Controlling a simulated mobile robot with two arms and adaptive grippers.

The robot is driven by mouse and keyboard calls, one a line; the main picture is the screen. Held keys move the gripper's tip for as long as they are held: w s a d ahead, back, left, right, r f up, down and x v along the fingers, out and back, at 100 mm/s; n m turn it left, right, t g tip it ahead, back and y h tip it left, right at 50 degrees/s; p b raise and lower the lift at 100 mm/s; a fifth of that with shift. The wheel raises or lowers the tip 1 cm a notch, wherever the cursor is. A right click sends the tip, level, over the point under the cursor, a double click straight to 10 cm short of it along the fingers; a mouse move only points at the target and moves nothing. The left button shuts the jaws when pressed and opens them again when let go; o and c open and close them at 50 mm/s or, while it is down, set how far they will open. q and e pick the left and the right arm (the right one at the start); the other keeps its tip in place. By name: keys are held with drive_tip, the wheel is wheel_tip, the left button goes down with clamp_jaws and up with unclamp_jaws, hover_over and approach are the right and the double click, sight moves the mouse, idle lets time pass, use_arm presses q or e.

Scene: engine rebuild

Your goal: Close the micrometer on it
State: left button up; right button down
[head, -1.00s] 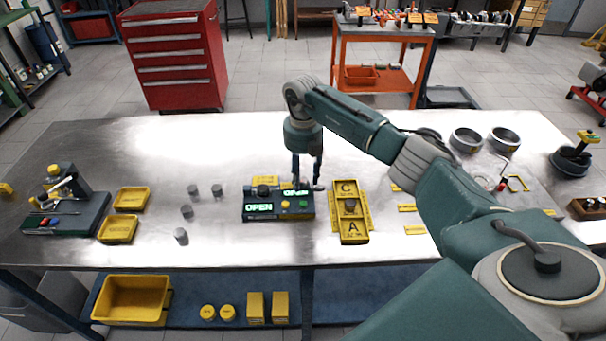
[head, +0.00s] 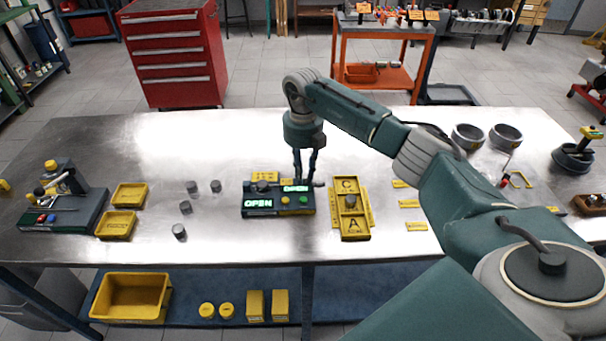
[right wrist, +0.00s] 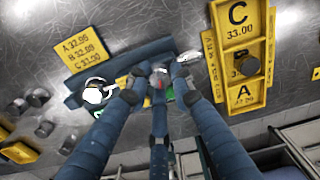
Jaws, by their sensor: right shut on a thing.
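The micrometer (head: 278,207) is a dark bench device in the middle of the table. Its two green displays read OPEN, and it has a yellow and a green button. A dark round piece (head: 263,186) sits on its left part; in the right wrist view a round piece (right wrist: 97,92) there has a bright top. My right gripper (head: 304,182) points down at the micrometer's back right end. In the right wrist view its fingers (right wrist: 160,80) are shut around a small silver part (right wrist: 158,73) there, mostly hidden by them. My left gripper is not in view.
A yellow tray (head: 354,227) marked C and A stands just right of the micrometer, with a dark cylinder (head: 350,202) in its middle slot. Several grey cylinders (head: 185,207) stand to the left, near two yellow bins (head: 118,225). A yellow number plate (right wrist: 83,50) lies behind the micrometer.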

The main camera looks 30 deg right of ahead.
drive_tip(key=n+b, duration=0.3)
drive_tip(key=n, duration=0.2)
drive_tip(key=shift+f, duration=0.1)
drive_tip(key=n+b, duration=0.2)
drive_tip(key=n, duration=0.3)
drive_tip(key=shift+n, duration=0.4)
drive_tip(key=n+b, duration=0.1)
drive_tip(key=n, duration=0.4)
drive_tip(key=shift+n, duration=0.3)
drive_tip(key=n+b, duration=0.1)
drive_tip(key=n, duration=0.4)
drive_tip(key=shift+d+n, duration=0.1)
drive_tip(key=shift+n, duration=0.2)
drive_tip(key=c, duration=1.5)
unclamp_jaws()
drive_tip(key=shift+r, duration=0.25)
